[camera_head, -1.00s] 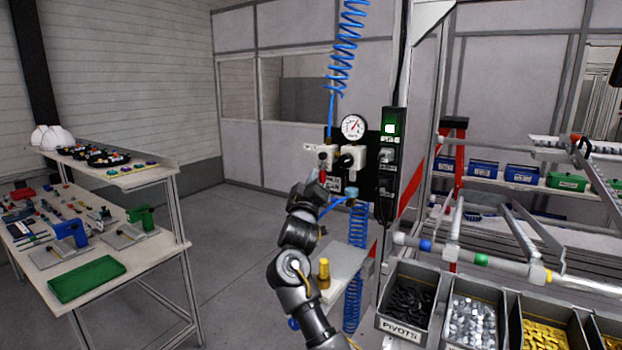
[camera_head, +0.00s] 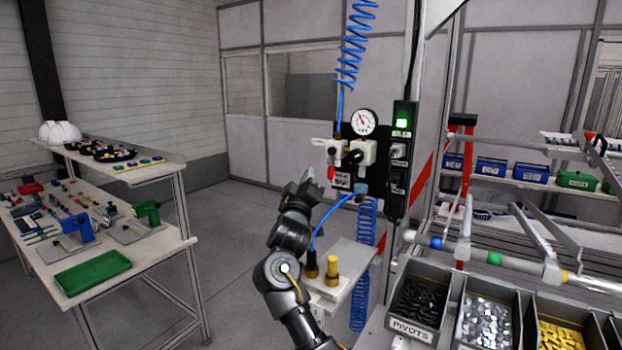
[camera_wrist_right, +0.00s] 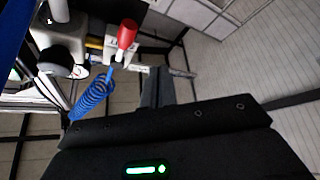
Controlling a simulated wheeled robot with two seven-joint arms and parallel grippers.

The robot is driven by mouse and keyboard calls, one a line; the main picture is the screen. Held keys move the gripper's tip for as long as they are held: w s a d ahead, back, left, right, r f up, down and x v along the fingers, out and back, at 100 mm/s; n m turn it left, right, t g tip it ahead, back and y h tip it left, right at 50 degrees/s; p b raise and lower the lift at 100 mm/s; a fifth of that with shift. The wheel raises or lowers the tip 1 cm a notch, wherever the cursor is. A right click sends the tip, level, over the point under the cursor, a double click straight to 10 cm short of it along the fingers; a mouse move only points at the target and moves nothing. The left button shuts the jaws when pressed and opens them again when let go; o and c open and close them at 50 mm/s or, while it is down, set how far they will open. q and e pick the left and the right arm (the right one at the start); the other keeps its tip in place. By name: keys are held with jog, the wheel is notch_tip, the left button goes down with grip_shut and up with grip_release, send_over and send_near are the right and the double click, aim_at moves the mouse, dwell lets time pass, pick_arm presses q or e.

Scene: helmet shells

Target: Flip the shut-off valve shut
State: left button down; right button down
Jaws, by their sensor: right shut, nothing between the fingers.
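The shut-off valve's red handle (camera_head: 331,174) hangs downward below the pale fitting on the black panel. It shows large in the right wrist view (camera_wrist_right: 127,33), with nothing gripping it. My right gripper (camera_head: 309,182) is to the left of the handle and slightly lower, apart from it. Its fingers (camera_wrist_right: 157,88) are shut and empty. A round pressure gauge (camera_head: 363,122) sits above the valve; its needle points up and left. My left gripper is not in view.
A blue coiled hose (camera_head: 352,50) hangs above the panel. A small shelf (camera_head: 352,258) with brass-coloured fittings is below it. Parts bins (camera_head: 420,300) stand at the lower right, and a workbench (camera_head: 150,258) at the left. Open floor lies between the bench and my arm.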

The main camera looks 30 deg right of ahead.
jog(key=s+a+b, duration=0.1)
jog(key=s+a, duration=0.3)
jog(key=s, duration=0.2)
jog(key=shift+r+b, duration=0.15)
jog(key=shift+b, duration=0.25)
jog(key=shift+d, duration=0.15)
